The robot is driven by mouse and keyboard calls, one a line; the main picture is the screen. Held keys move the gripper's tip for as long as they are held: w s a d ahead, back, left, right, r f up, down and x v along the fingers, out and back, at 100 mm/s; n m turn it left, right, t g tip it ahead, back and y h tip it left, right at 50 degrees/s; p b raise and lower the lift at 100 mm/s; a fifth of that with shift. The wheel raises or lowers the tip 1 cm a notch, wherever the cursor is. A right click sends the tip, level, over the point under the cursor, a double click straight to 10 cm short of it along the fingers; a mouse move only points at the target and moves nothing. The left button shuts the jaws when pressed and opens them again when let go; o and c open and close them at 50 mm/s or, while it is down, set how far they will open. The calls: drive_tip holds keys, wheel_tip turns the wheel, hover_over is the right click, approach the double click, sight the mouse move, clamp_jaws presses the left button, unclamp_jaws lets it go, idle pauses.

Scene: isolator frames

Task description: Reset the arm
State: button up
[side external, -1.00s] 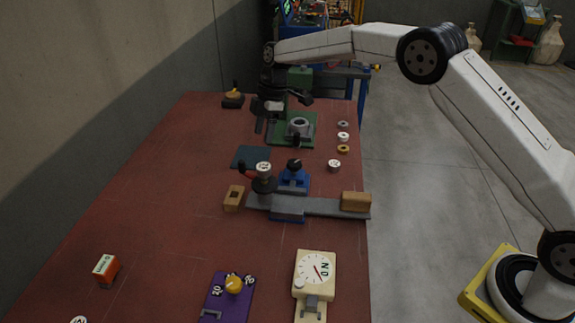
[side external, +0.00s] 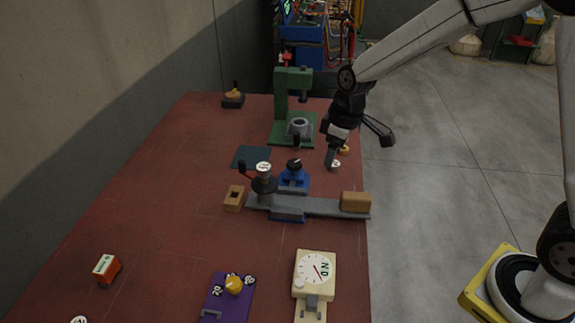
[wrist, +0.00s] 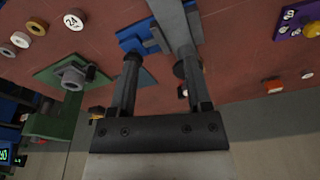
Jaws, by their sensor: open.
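My gripper (side external: 359,148) is open and empty in the side external view. It hangs over the right edge of the red table (side external: 160,215), beside the green press (side external: 290,105). One finger is in front of the small round pieces there and partly hides them. In the wrist view my gripper (wrist: 159,60) shows its two dark fingers spread apart with nothing between them. The blue stand with the grey bar (wrist: 140,35) lies beyond the fingertips. The green press (wrist: 75,75) is at left in that view.
A grey balance bar (side external: 325,207) on a blue base lies mid-table, with a wooden block (side external: 356,202) on its right end. A cream dial box (side external: 315,270), a purple plate (side external: 215,300) and an orange box (side external: 106,268) are nearer. Open floor lies to the right.

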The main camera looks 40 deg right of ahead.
drive_tip(key=s+d+f+m, duration=0.1)
drive_tip(key=s+m, duration=0.1)
drive_tip(key=s, duration=0.5)
drive_tip(key=s+d+f+m+t, duration=0.1)
drive_tip(key=s+m, duration=0.2)
drive_tip(key=s, duration=0.5)
drive_tip(key=shift+d+f+m+h, duration=0.25)
drive_tip(key=shift+d+m+h, duration=0.05)
drive_tip(key=shift+h, duration=0.1)
idle(0.6)
